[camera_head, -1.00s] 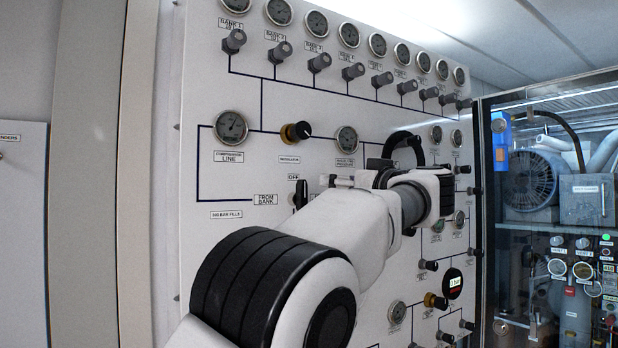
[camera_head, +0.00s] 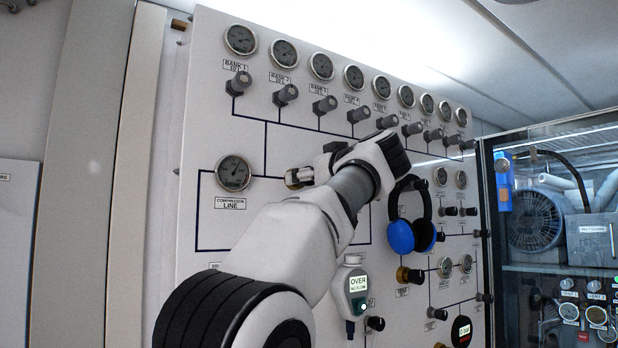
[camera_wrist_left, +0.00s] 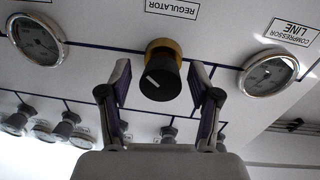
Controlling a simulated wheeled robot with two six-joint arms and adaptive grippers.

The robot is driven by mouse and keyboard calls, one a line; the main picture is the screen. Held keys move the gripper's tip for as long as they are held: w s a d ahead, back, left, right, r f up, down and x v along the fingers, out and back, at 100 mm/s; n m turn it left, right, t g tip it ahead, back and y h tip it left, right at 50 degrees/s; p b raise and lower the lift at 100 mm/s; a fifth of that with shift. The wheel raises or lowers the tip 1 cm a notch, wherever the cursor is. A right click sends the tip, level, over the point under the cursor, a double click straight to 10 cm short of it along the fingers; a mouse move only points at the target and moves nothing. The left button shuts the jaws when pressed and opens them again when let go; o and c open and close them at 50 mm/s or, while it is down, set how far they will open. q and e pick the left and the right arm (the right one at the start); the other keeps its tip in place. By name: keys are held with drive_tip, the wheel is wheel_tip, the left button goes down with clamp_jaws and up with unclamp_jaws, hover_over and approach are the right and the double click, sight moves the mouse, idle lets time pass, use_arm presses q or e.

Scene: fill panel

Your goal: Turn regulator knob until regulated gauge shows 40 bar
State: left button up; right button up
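The regulator knob (camera_wrist_left: 162,78), black with a white pointer line on a brass collar, shows in the left wrist view under an upside-down REGULATOR label (camera_wrist_left: 172,8). My left gripper (camera_wrist_left: 160,68) is open, with one finger on each side of the knob and a visible gap on both sides. In the head view the left gripper (camera_head: 303,177) is at the panel, right of the compressor line gauge (camera_head: 233,173); it mostly hides the knob. A round gauge (camera_wrist_left: 36,37) beside the regulator shows in the wrist view, its reading too small to tell. My right gripper is out of view.
Bank gauges and grey valve knobs (camera_head: 286,95) line the panel (camera_head: 215,120) above. Blue headphones (camera_head: 412,232) hang right of my arm. A handheld meter (camera_head: 354,288) sits below it. A glass-fronted machinery cabinet (camera_head: 540,240) stands at the right.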

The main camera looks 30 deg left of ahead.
use_arm(q)
drive_tip(key=shift+d, duration=0.15)
drive_tip(key=c, duration=0.5)
drive_tip(key=shift+s, duration=0.1)
drive_tip(key=c, duration=0.4)
drive_tip(key=shift+o, duration=0.2)
drive_tip(key=shift+r+n+p, duration=0.25)
drive_tip(key=shift+n+p, duration=0.5)
drive_tip(key=shift+n, duration=0.35)
drive_tip(key=shift+f+n+p, duration=0.1)
drive_tip(key=shift+n+p, duration=0.2)
drive_tip(key=shift+n, duration=0.8)
